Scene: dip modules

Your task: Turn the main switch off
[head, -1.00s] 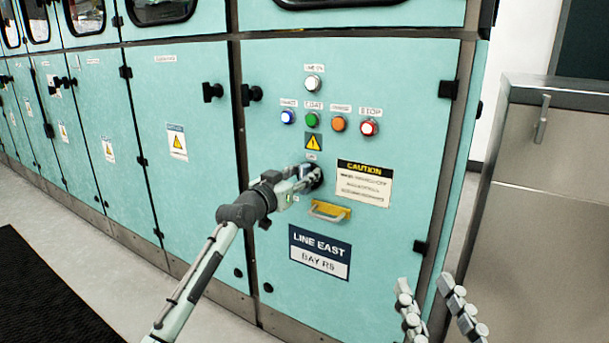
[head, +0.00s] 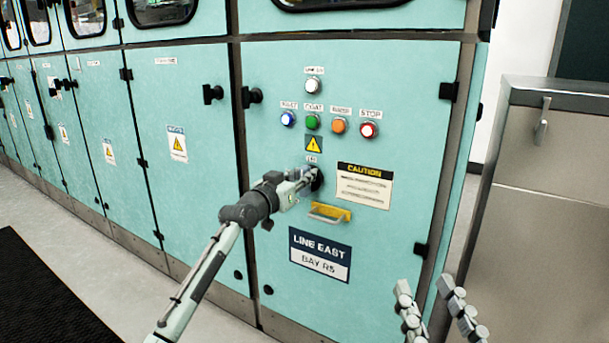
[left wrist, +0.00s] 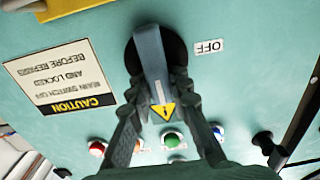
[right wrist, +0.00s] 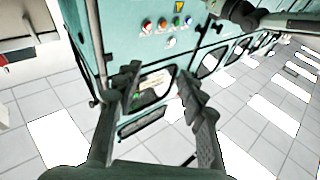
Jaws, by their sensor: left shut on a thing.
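The main switch has a grey-blue lever handle (left wrist: 152,62) on a round black base (left wrist: 178,48), seen in the left wrist view, which shows the panel upside down. The handle points from the base toward the yellow warning triangle. An OFF label (left wrist: 210,47) is beside the base. My left gripper (head: 308,178) is at the switch, its fingers (left wrist: 158,95) on both sides of the handle and shut on it. In the head view the gripper hides most of the switch. My right gripper (head: 432,290) is open and empty, low in front of the cabinet's right edge.
Above the switch are the warning triangle (head: 313,144) and blue, green, orange and red (head: 368,130) buttons, with a white lamp (head: 313,86) on top. A yellow handle (head: 330,212) sits just below the switch. A steel cabinet (head: 550,200) stands at right.

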